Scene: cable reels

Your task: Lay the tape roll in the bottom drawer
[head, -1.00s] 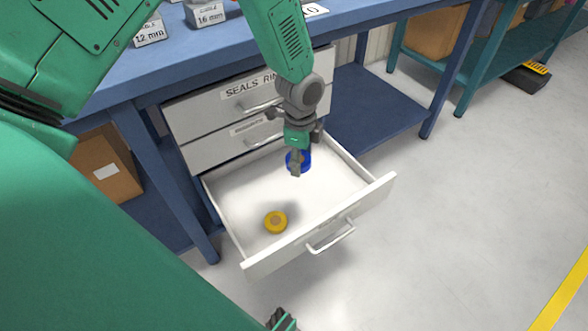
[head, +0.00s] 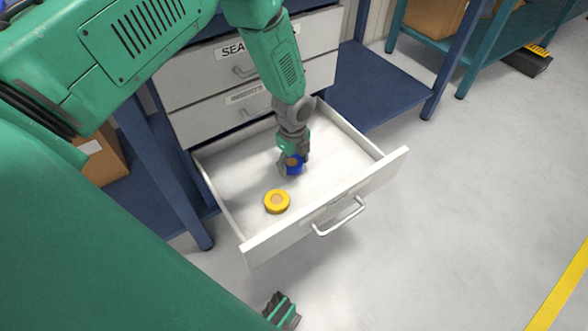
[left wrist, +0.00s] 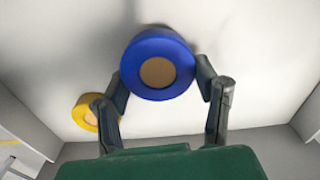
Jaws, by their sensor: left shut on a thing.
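The bottom drawer (head: 345,160) is pulled open, with a white interior. My left gripper (head: 291,168) reaches down into it and is shut on a blue tape roll (head: 297,166). In the left wrist view the blue roll (left wrist: 158,64), with a brown core, sits between the two fingers. It is low over the drawer floor; I cannot tell whether it touches. A yellow tape roll (head: 277,201) lies flat on the drawer floor, nearer the front, apart from the blue one. My right gripper (head: 281,310) shows only partly at the bottom edge.
Two shut drawers are above the open one; the upper (head: 225,60) has a partly hidden label. The open drawer's front panel (head: 325,205) carries a handle. Drawer floor right of the gripper is clear. A cardboard box (head: 103,158) stands on the lower shelf at left.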

